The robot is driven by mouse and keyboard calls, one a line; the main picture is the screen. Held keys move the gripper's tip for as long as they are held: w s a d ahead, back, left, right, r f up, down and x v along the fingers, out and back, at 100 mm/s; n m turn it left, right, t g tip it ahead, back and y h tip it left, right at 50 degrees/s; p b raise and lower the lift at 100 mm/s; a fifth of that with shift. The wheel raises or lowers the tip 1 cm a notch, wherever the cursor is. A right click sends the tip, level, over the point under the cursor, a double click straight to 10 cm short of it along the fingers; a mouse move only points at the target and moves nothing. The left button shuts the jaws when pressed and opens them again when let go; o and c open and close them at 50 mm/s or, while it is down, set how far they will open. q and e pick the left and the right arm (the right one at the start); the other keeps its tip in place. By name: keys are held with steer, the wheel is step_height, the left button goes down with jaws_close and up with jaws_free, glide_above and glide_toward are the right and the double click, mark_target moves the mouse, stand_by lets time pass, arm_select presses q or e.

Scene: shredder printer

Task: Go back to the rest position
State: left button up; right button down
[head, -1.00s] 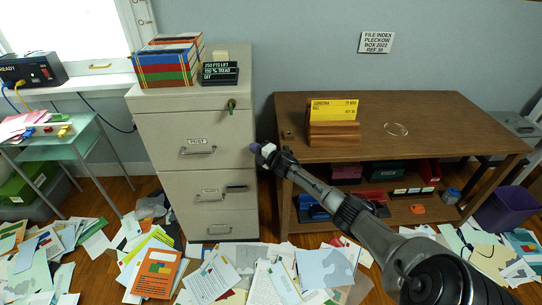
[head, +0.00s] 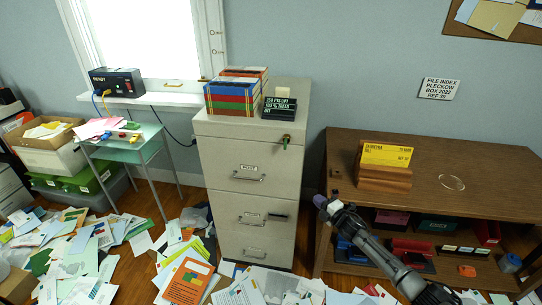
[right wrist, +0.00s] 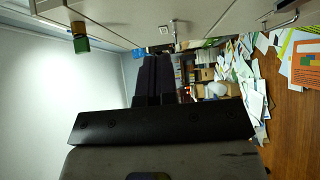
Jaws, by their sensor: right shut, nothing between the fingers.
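My right gripper (head: 324,203) is in the head view, in front of the gap between the filing cabinet and the wooden desk. Its arm comes in from the lower right. It is shut and empty. In the right wrist view its dark fingers (right wrist: 158,78) are together, with nothing between them. My left gripper is in neither view.
A grey filing cabinet (head: 229,171) with a key (head: 285,140) in it stands left of the gripper. A wooden desk (head: 456,222) stands to the right. A glass side table (head: 127,148) is at the left. Loose papers (head: 88,262) cover much of the floor.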

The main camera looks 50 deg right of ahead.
steer(key=shift+a, duration=0.1)
steer(key=s+d+f+m+g+h, duration=0.35)
steer(key=m+g+h, duration=0.2)
steer(key=m, duration=0.35)
steer(key=s+a+r+m+g+y, duration=0.2)
steer(key=a+m+g, duration=0.1)
steer(key=a, duration=0.9)
steer(key=s+a+r+m+g+y, duration=0.1)
steer(key=s+a+m+g+y, duration=0.15)
steer(key=a, duration=1.05)
steer(key=s+a+r+n+y+p, duration=0.1)
steer(key=s+a+y, duration=0.1)
steer(key=s+a, duration=0.45)
steer(key=s+a+r+n+y+p, duration=0.15)
steer(key=s+a, duration=0.25)
steer(key=a, duration=0.6)
steer(key=s+a+f+m+g+y+p, duration=0.1)
steer(key=s+a+f+g+y, duration=0.15)
steer(key=s+a, duration=0.5)
step_height(320, 180, up, 37)
steer(key=s+d+p, duration=0.1)
steer(key=p, duration=3.7)
steer(key=shift+s+d+h, duration=0.2)
steer(key=shift+s+h, duration=0.1)
steer(key=shift+h, duration=0.1)
steer(key=shift+g, duration=0.25)
